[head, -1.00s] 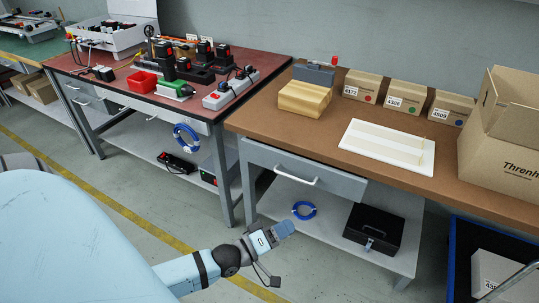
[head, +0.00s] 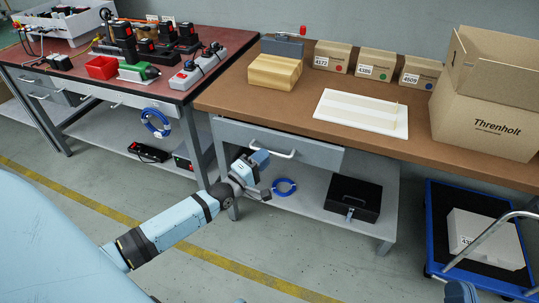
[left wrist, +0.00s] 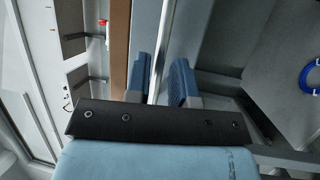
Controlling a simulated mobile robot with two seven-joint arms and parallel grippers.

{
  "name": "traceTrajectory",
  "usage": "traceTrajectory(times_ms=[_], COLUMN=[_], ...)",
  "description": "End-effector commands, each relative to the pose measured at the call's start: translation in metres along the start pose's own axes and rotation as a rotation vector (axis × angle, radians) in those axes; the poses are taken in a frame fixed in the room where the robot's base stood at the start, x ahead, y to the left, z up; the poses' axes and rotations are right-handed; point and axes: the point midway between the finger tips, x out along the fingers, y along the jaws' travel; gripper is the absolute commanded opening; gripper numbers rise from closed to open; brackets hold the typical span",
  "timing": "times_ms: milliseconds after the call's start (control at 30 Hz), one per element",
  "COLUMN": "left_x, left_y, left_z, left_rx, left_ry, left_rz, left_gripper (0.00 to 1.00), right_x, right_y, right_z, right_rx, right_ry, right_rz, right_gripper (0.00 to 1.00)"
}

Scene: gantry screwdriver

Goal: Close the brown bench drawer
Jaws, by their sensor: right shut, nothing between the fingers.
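The brown bench (head: 290,112) has a grey drawer (head: 318,152) under its top, with a pale bar handle (head: 283,154) on its front. How far the drawer stands out is hard to tell. My left gripper (head: 262,158) is just left of the handle in the head view, close to the drawer front. In the left wrist view its two blue fingers (left wrist: 162,82) are apart, with a pale bar (left wrist: 162,45) showing in line with the gap. Contact cannot be told. My right gripper (head: 460,292) shows only partly at the bottom right edge, shut and away from the bench.
A blue cable coil (head: 284,187) and a black box (head: 352,198) lie on the shelf below the drawer. A blue cart (head: 428,240) stands at the right. A red-topped bench (head: 205,82) stands at the left. The floor before the drawer is clear.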

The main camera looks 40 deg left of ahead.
Motion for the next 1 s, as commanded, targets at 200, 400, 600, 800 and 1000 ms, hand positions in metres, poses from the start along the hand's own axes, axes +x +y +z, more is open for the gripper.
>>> traceTrajectory(times_ms=[200, 400, 600, 800, 1000], left_x=[0.026, 0.032, 0.032, 0.032, 0.047], left_y=[-0.001, 0.0, 0.0, 0.0, -0.004], left_z=[0.001, 0.001, 0.001, 0.0, -0.006], left_rx=[0.0, 0.001, 0.001, 0.001, 0.001], left_ry=[0.0, -0.001, -0.001, -0.001, 0.0], left_rz=[0.0, -0.001, -0.001, -0.001, 0.002], left_gripper=[0.22, 0.22, 0.18, 0.0, 0.0], right_x=[-0.001, -0.001, -0.002, -0.002, -0.003], right_y=[0.0, 0.003, 0.005, 0.005, 0.006], right_z=[0.009, 0.014, 0.016, 0.017, 0.022], right_rx=[0.006, 0.002, 0.0, -0.001, 0.002], right_ry=[-0.03, -0.047, -0.052, -0.053, -0.062], right_rz=[-0.005, 0.0, 0.004, 0.005, 0.003], right_gripper=[0.0, 0.0, 0.0, 0.0, 0.0])
